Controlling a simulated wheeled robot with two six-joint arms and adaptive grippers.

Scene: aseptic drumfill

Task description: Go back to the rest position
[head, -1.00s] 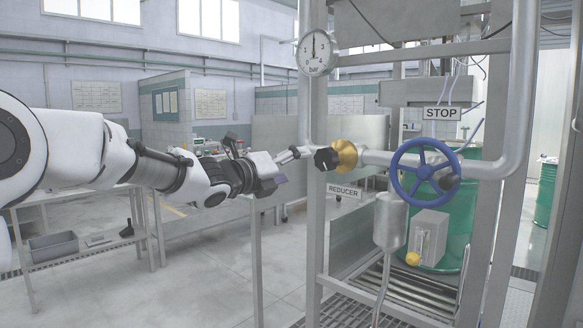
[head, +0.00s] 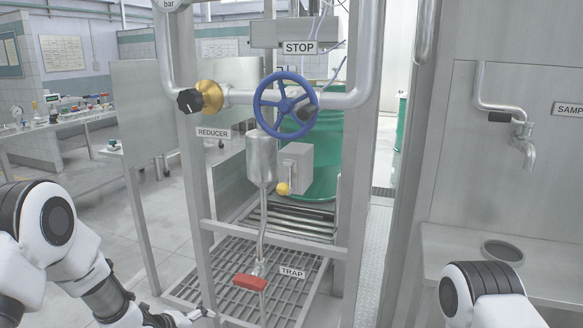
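My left arm comes in low at the left, and my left gripper (head: 203,314) is at the bottom edge of the head view, beside the lower frame of the stand. It is partly cut off, so its opening cannot be told; it is apart from every valve. Only an upper link of my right arm shows at the bottom right; the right gripper is out of view. The black reducer knob (head: 190,101) with its brass body, the blue STOP handwheel (head: 286,103) and the red TRAP handle (head: 249,282) stand free of both arms.
The steel stand (head: 197,190) with a floor grating (head: 230,262) is in front. A green drum (head: 327,150) stands behind the handwheel. A sample tap (head: 526,145) is above a steel shelf (head: 445,255) at the right. Open floor and a bench (head: 62,122) are at the left.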

